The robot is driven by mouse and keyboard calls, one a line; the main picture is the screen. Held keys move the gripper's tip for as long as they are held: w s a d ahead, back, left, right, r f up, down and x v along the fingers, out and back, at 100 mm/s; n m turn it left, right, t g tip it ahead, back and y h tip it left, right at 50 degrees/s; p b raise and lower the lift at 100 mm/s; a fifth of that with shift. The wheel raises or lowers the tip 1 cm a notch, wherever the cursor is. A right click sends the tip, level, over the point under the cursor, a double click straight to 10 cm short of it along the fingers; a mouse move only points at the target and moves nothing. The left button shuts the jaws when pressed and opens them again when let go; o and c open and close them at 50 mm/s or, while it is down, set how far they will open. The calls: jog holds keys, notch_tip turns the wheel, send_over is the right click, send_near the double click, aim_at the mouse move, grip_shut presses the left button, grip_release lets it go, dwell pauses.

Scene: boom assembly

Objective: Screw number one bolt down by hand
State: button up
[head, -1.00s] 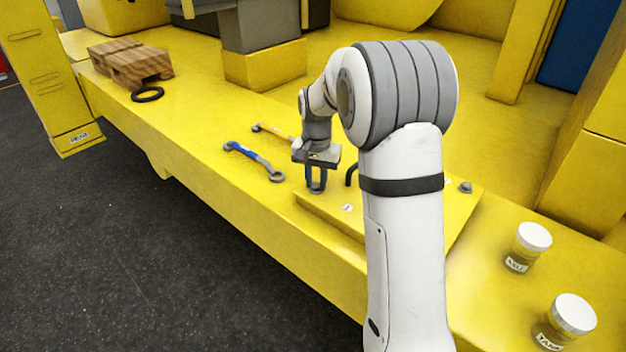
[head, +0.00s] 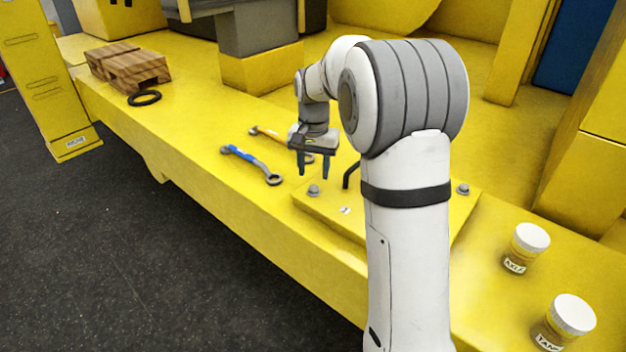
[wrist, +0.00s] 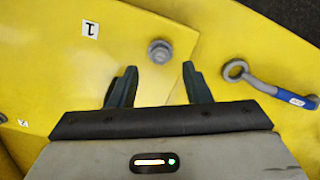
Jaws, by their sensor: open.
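The number one bolt (head: 313,190) stands at the near left corner of a raised yellow plate (head: 335,222). In the wrist view the bolt (wrist: 160,50) shows its grey hex head, with a white label reading 1 (wrist: 91,29) to its left. My gripper (head: 314,174) is open and empty, its fingers pointing down above the bolt. In the wrist view my gripper (wrist: 155,72) has its two dark fingers well apart, and the bolt lies just beyond the fingertips, touched by neither. How far the bolt is screwed in I cannot tell.
A blue-handled wrench (head: 250,163) and an orange-handled tool (head: 272,138) lie left of the plate. A black bent handle (head: 351,176) rises from the plate; another bolt (head: 463,188) sits at its far right. Two white-lidded jars (head: 532,238) (head: 574,314) stand at right. Wooden blocks (head: 128,66) lie far left.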

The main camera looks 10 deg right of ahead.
aim_at(314, 188)
notch_tip(314, 188, up, 3)
jog(key=shift+r, duration=0.2)
